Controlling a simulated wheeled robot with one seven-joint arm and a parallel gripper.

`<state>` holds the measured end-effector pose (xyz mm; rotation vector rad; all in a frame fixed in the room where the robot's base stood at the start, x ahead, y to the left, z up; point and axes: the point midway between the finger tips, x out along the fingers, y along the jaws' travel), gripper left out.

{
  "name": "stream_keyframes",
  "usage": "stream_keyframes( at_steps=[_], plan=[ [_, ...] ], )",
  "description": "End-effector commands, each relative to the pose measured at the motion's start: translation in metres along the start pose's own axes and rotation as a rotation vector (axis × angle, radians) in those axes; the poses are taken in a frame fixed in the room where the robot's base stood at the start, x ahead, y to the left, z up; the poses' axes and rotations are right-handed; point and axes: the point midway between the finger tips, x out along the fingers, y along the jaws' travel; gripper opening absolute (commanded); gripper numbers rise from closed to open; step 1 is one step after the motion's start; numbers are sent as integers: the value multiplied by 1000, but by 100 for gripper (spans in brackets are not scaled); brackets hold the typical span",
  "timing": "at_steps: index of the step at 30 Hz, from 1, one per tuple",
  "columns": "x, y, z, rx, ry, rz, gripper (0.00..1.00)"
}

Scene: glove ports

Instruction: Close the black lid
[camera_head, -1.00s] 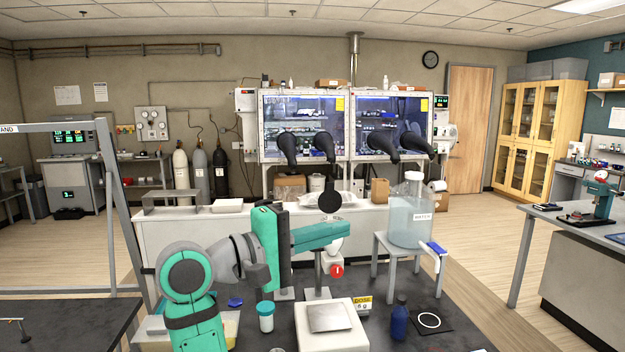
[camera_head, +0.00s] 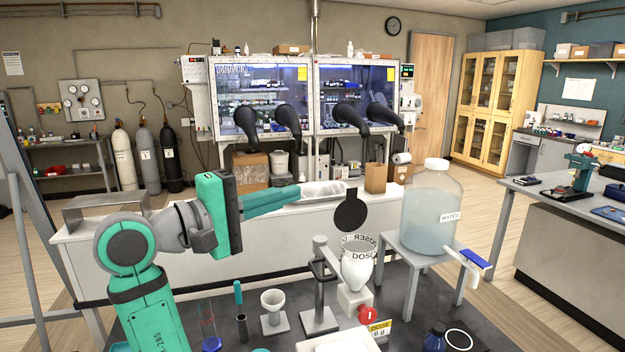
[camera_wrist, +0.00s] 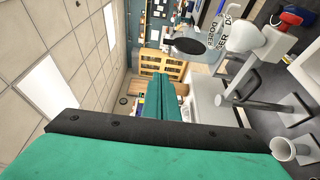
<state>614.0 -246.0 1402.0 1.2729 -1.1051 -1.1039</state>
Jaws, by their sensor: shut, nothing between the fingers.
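The black lid (camera_head: 351,209) is a round disc standing upright, open, above the rim of the doser (camera_head: 359,272), a clear cup lettered DOSER over a white cone on a grey stand. My gripper (camera_head: 297,192) is shut and empty, its teal fingers pointing right. In the head view it is left of the lid, near the height of the lid's upper part, with a gap between them. The lid also shows in the wrist view (camera_wrist: 189,46), to the upper right of my fingers (camera_wrist: 161,78).
A large water bottle (camera_head: 431,215) stands on a grey stool (camera_head: 408,256) right of the doser. A white funnel (camera_head: 273,300) on a stand and a dark blue bottle (camera_head: 435,338) are on the dark bench. The air just left of the lid is clear.

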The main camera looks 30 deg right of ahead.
Motion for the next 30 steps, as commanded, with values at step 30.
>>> stream_keyframes(
  at_steps=[30],
  plan=[
    [87,0,31,1,3,0,0]
  ],
)
